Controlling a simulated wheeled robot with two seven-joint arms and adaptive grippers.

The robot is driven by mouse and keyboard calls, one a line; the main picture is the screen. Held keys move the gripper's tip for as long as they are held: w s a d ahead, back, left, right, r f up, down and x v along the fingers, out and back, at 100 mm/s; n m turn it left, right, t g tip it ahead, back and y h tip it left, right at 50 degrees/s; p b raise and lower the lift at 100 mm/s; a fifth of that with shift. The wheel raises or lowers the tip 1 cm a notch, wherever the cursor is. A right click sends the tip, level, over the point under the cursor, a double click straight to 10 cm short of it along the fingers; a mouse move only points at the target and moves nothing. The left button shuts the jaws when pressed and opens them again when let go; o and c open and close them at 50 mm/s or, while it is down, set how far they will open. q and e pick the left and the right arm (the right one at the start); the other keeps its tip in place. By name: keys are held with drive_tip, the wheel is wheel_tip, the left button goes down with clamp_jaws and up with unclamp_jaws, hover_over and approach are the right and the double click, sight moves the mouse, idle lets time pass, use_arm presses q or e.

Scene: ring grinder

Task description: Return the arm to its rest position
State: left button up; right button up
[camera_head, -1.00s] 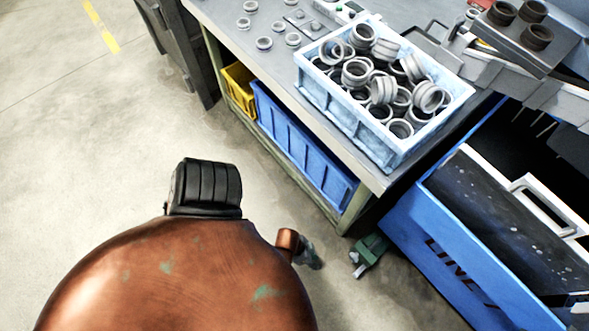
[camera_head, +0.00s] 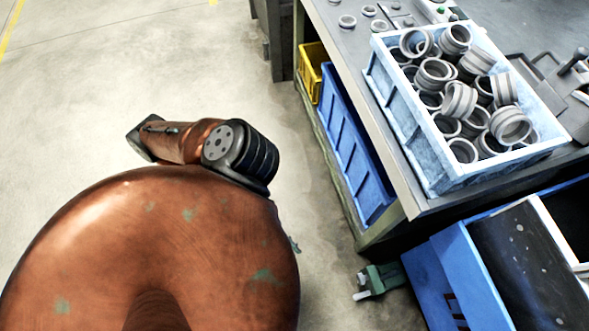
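My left arm fills the lower left, a large copper-coloured link with a black ribbed joint and a shorter copper section beyond it. The dark end piece of that arm, where my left gripper (camera_head: 139,141) appears to be, points left over bare floor. Its fingers cannot be made out, so I cannot tell whether it is open or shut. I see nothing held there. It is well apart from the workbench. My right gripper is not in view.
A grey workbench (camera_head: 345,50) stands at right, with a light blue crate (camera_head: 415,150) of metal rings (camera_head: 460,100) and several loose rings on top. Blue (camera_head: 350,140) and yellow (camera_head: 311,70) bins sit below. A larger blue container (camera_head: 470,265) is lower right. The left floor is clear.

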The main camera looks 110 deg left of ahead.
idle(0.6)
use_arm(q)
drive_tip(key=s+a+g+y+p, duration=0.3)
drive_tip(key=s+a+p, duration=0.65)
drive_tip(key=p, duration=1.35)
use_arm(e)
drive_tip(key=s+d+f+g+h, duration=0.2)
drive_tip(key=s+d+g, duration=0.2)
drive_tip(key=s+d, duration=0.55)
use_arm(q)
drive_tip(key=s+a+r+g+p, duration=0.1)
drive_tip(key=s+r+g+p, duration=0.1)
drive_tip(key=s+p, duration=0.5)
drive_tip(key=s+a+r+g+p, duration=0.1)
drive_tip(key=s+r+g+p, duration=0.1)
drive_tip(key=s+g+p, duration=0.2)
drive_tip(key=s+p, duration=0.3)
drive_tip(key=s, duration=0.3)
drive_tip(key=shift+a+y+p, duration=0.2)
drive_tip(key=shift+y+p, duration=0.1)
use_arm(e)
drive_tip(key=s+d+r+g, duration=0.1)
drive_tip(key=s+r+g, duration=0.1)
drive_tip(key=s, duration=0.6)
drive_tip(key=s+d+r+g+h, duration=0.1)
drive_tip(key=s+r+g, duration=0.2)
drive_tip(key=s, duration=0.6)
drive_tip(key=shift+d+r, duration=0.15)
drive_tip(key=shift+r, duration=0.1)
